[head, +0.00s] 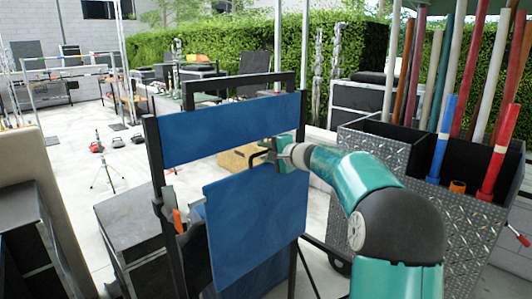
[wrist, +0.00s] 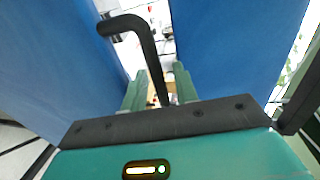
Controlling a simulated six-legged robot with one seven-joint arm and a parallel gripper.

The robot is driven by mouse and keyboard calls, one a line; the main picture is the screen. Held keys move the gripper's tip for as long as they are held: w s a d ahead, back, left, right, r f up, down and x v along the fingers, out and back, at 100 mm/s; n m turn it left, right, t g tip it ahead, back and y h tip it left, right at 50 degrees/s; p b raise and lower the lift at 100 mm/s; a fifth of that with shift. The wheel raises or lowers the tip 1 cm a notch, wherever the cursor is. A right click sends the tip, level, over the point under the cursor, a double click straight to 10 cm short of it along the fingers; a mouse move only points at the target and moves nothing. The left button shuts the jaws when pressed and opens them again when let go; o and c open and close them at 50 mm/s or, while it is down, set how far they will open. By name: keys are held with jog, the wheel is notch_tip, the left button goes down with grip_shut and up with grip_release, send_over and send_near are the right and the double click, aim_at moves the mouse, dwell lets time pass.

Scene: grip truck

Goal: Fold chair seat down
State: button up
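The folding chair has a blue back panel (head: 230,128) on a black frame. Its blue seat panel (head: 258,225) stands nearly upright, folded up in front of the frame. My gripper (head: 266,155) is at the seat's top edge, near the gap below the back panel. A bent black bar (wrist: 146,45) shows in the wrist view between two blue panels. It runs down between the green fingers of my gripper (wrist: 159,78), which stand apart with space beside the bar. Contact with the bar cannot be told.
A diamond-plate bin (head: 430,200) with coloured poles stands close on the right. A dark case (head: 125,225) is left of the chair. An orange-handled item (head: 177,220) hangs at the chair's left side. Pale open floor (head: 75,150) lies behind to the left.

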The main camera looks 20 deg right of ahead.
jog(key=shift+w+f, duration=0.1)
jog(key=shift+c, duration=1)
grip_shut()
